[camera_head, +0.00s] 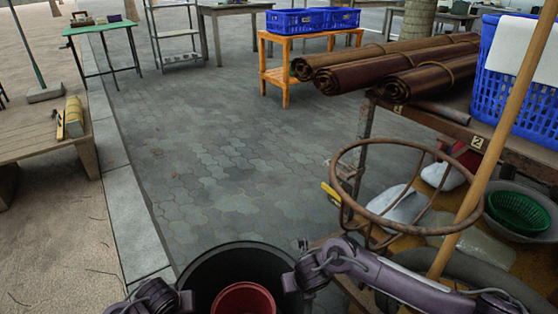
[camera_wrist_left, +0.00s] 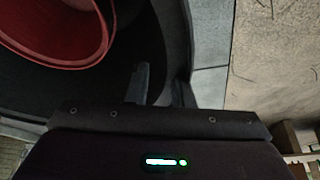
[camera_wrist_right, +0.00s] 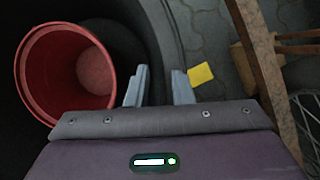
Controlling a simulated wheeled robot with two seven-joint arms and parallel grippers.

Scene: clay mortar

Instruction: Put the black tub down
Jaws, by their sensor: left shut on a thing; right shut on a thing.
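The black tub (camera_head: 225,258) is at the bottom middle of the head view, right in front of me, its lower part cut off by the frame. A red bucket (camera_head: 245,301) sits inside it; the bucket also shows in the right wrist view (camera_wrist_right: 68,65). My left gripper (camera_wrist_left: 162,88) is shut on the tub's rim at its left side. My right gripper (camera_wrist_right: 160,86) is shut on the rim at the opposite side, to the right of the bucket. The tub's underside is hidden, so I cannot tell its height above the paving.
A rusty workbench with rolled hides (camera_head: 400,65), a blue crate (camera_head: 485,105) and a rusty ring stand (camera_head: 345,185) crowds the right. A stone curb (camera_head: 130,220) runs along the left. Grey paving (camera_head: 220,165) ahead is clear up to an orange bench (camera_head: 275,75).

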